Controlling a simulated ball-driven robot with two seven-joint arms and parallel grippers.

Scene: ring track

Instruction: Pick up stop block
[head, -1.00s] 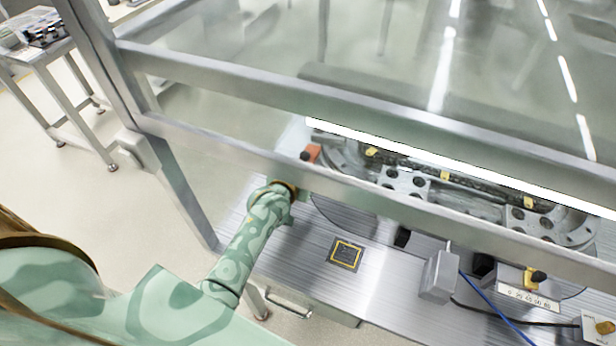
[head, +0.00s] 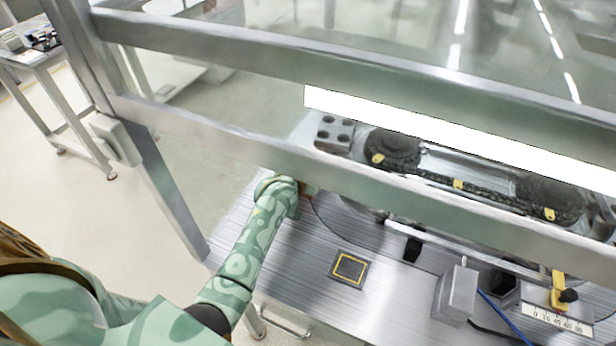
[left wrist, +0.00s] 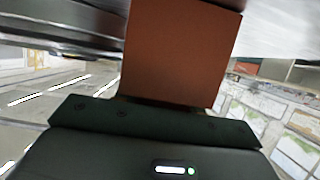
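The stop block is an orange-brown block (left wrist: 180,52) that fills the upper middle of the left wrist view, right against the dark front of my left gripper (left wrist: 158,118). Its lower end is hidden behind that front edge. The gripper's fingers do not show, so I cannot tell whether they are closed on it. In the head view my left arm reaches up to the frame's lower beam, and the gripper is mostly hidden there. Only a small reddish patch shows beside the wrist. My right gripper is in neither view.
A metal frame beam (head: 240,145) crosses above the work plate (head: 315,290). The ring track (head: 450,180) lies behind it. A dark square pad with a yellow outline (head: 349,268) is on the plate. A grey box (head: 456,294) and a scale (head: 556,320) stand at right.

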